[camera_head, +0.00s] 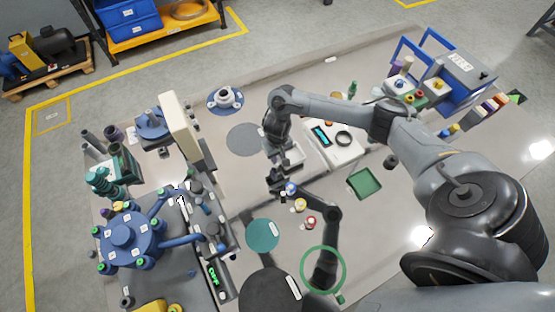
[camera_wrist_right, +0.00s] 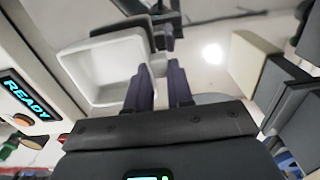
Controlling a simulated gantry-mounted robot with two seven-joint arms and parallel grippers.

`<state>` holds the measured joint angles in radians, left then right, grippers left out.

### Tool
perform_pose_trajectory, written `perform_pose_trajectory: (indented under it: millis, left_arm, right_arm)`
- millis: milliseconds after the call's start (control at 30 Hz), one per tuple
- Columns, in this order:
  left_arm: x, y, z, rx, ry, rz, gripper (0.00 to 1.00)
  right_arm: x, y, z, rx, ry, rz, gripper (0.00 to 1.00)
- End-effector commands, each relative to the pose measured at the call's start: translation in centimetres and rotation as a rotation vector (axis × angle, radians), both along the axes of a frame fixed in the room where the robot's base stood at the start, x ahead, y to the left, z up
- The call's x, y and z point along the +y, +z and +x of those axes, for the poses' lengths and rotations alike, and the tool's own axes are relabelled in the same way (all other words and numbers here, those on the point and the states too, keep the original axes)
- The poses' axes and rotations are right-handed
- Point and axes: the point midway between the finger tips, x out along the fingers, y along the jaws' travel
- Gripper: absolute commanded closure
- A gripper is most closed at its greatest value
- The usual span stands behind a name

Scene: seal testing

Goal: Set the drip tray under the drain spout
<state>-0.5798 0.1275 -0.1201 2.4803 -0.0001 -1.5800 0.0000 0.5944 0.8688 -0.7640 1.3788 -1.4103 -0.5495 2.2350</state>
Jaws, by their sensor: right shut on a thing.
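My right gripper (camera_head: 284,158) is shut on the tab of a small white drip tray (camera_wrist_right: 104,70). The tray is open-topped and empty, with raised walls, and is held at the fingertips in the right wrist view. In the head view, the wrist partly hides the pale tray above the middle of the bench. My left gripper (camera_head: 277,182) is close in front of it, dark and small; its jaws cannot be made out. I cannot pick out the drain spout with certainty. A beige upright panel (camera_head: 179,126) with blue valve parts stands to the left.
A blue multi-port unit (camera_head: 128,238) and a rig with a green display stand at the lower left. A white instrument (camera_head: 334,141) showing READY is right of the gripper. A green tray (camera_head: 364,184) and small coloured caps lie on the bench. A grey disc (camera_head: 243,139) is bare.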

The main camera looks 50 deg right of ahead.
Motion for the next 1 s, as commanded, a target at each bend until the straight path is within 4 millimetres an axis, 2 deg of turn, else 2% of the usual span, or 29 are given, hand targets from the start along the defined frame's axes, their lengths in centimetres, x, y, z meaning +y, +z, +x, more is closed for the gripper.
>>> perform_pose_trajectory:
  millis: [33, 133, 533, 567, 700, 733, 1000]
  left_arm:
    - [0.0, -0.6, 0.0, 0.000, 0.001, -0.001, 1.00]
    - [-0.1, -0.8, 0.0, 0.001, 0.002, -0.004, 1.00]
    - [-0.3, -0.6, 0.0, 0.001, 0.009, -0.014, 1.00]
    - [-0.3, -0.6, 0.0, 0.001, 0.008, -0.013, 1.00]
    - [-0.3, -0.6, 0.0, 0.001, 0.009, -0.012, 1.00]
    - [-0.3, -0.6, 0.0, 0.001, 0.008, -0.012, 1.00]
    - [-0.1, -0.7, 0.0, 0.001, 0.002, -0.004, 1.00]
  right_arm:
    - [0.1, -1.0, 0.0, 0.001, 0.000, 0.000, 1.00]
    - [0.0, -1.9, -0.1, 0.001, 0.000, 0.000, 1.00]
    - [0.0, -2.1, 0.0, 0.000, 0.000, 0.000, 1.00]
    - [0.0, -2.1, 0.0, 0.000, 0.000, 0.000, 0.77]
    - [0.0, -2.1, 0.0, -0.001, 0.000, 0.000, 0.56]
    - [0.0, -2.1, 0.0, 0.000, 0.000, 0.000, 0.53]
    - [0.0, -2.1, 0.0, -0.001, 0.000, 0.000, 0.53]
